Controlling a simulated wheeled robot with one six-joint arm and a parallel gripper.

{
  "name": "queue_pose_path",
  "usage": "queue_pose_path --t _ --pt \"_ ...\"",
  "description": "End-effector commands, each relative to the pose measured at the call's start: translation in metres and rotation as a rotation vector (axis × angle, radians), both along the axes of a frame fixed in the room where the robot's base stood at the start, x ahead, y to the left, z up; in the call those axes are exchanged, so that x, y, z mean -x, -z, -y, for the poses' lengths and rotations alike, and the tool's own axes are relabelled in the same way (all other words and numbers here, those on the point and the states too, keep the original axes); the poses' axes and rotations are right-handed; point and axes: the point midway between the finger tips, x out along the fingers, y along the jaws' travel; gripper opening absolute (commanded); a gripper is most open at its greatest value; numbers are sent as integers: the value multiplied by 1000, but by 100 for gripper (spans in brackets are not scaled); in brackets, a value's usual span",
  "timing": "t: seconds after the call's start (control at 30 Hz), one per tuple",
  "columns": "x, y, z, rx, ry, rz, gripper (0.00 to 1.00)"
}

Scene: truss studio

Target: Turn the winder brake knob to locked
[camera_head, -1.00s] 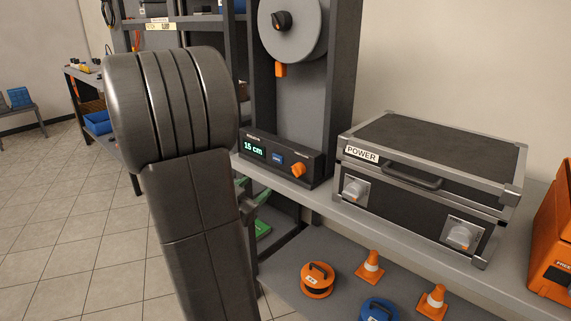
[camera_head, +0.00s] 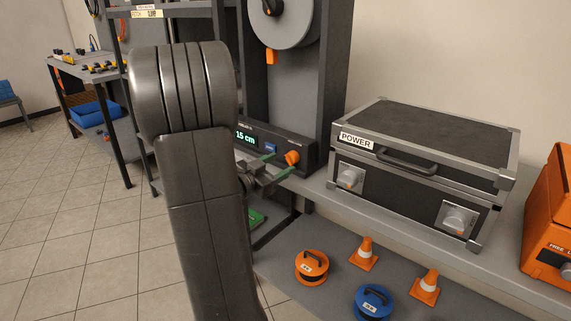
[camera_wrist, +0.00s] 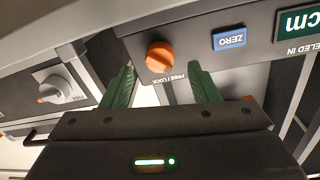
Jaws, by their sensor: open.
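The winder brake knob is an orange knob (camera_head: 292,157) at the right end of the winder's dark control box, and it also shows in the wrist view (camera_wrist: 160,57). A label reading FREE / LOCK is beside it in the wrist view. My gripper (camera_head: 275,167) is in front of the box, with its green fingers pointing at the knob. In the wrist view my gripper (camera_wrist: 162,82) is open, its fingertips either side of the knob and apart from it. Which label the knob points at is too small to tell.
The box also carries a blue ZERO button (camera_wrist: 229,38) and a display (camera_head: 246,138) reading 15 cm. A POWER case (camera_head: 440,140) with two silver knobs stands to the right. Cable reels (camera_head: 312,267) and orange cones (camera_head: 363,254) sit on the lower shelf.

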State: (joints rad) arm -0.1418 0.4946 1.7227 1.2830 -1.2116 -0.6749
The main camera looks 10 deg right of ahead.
Motion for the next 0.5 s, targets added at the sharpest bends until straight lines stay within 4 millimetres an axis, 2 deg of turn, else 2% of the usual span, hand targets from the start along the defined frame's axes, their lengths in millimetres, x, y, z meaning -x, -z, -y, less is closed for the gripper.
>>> queue_pose_path --t 0.2,0.5 --pt "-15 1 23 0 2 0 55" --pt "-19 0 27 -1 -1 0 55"
